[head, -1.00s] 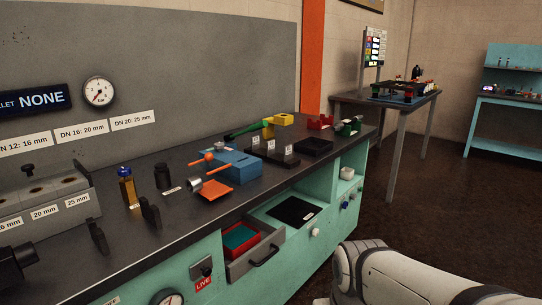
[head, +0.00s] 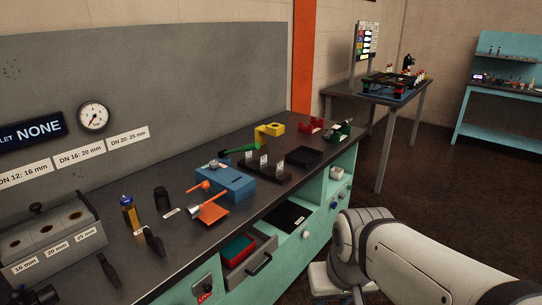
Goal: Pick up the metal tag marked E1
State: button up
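Small pale upright tags (head: 264,160) stand in a black rack (head: 258,171) on the dark workbench, right of the blue block. Their markings are too small to read, so I cannot tell whether one is E1, or whether they are metal. My gripper is not in view. Only pale links of my arm show at the lower right, in front of the bench's right end.
A blue block (head: 228,186), an orange plate (head: 212,214), a green-handled tool (head: 240,150), a black tray (head: 305,157) and a yellow block (head: 270,130) crowd the bench. An open drawer (head: 252,259) juts from its front.

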aim_at(279, 166)
jog(key=z, duration=0.6)
jog(key=i, duration=2.1)
jog(key=u, duration=0.45)
jog(key=k, duration=0.85)
jog(key=u, duration=0.15)
jog(key=i, duration=0.85)
jog(key=z, duration=0.1)
